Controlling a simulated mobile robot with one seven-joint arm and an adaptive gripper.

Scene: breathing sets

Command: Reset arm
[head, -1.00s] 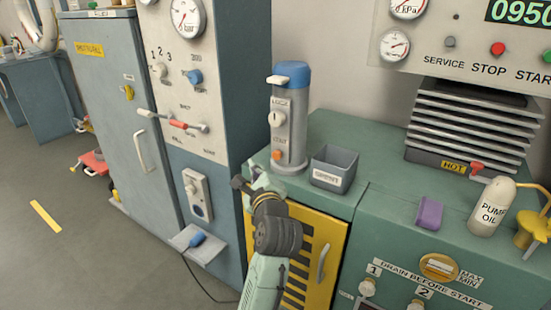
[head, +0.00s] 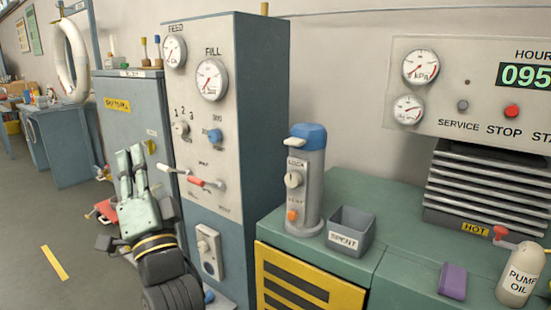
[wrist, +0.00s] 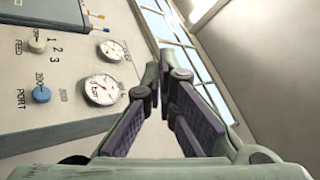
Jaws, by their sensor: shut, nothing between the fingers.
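My gripper (head: 130,158) is raised at the lower left of the head view, fingers pointing up, in front of the grey-blue cabinet and left of the gauge panel. In the wrist view my gripper (wrist: 165,75) has its purple-padded fingers drawn together at the tips, with nothing between them. It touches nothing that I can see. My dark wrist joint hides part of the lower cabinet area.
The gauge panel (head: 205,130) has dials, knobs and red and white levers. A grey cylinder with a blue cap (head: 308,140), a SPENT bin (head: 350,232), a purple block (head: 453,280) and a PUMP OIL bottle (head: 518,275) stand on the green bench. Open floor (head: 40,230) lies left.

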